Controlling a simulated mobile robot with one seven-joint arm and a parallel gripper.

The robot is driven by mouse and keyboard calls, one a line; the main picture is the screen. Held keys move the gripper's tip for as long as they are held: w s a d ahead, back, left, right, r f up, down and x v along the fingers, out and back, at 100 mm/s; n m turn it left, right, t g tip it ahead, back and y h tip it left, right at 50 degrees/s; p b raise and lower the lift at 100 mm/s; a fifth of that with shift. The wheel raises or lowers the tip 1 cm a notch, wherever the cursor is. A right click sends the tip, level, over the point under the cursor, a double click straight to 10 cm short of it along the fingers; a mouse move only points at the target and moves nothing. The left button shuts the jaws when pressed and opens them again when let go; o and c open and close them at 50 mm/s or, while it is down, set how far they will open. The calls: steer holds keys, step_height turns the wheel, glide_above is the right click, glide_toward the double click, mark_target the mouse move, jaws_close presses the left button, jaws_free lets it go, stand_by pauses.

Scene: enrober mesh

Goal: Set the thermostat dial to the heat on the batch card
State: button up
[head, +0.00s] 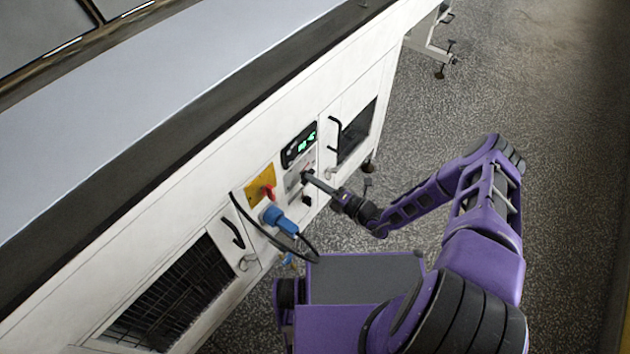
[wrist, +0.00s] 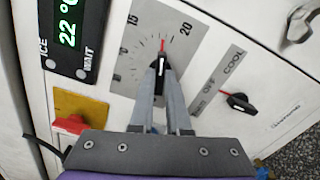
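The thermostat dial (wrist: 160,64) is a small dark knob with a pale line on it, on a grey scale plate (wrist: 133,42) that shows 15 and 20. A red mark stands just above the knob, between those two numbers. My gripper (wrist: 161,72) has its two grey fingers closed in on both sides of the knob and seems to grip it. In the head view my gripper (head: 307,178) reaches the panel and hides the dial. I see no readable batch card in either view.
A display (wrist: 70,28) reads 22 ° in green, with ICE and WAIT below. A black selector knob (wrist: 238,102) with COOL and OFF labels is to the right. A red switch (wrist: 70,125) on a yellow plate (wrist: 88,106) and a blue plug (head: 279,219) with a black cable are close by.

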jaws_close()
steer(key=shift+n, duration=4.2)
steer(key=o, duration=0.6)
jaws_free()
steer(key=shift+o, duration=0.2)
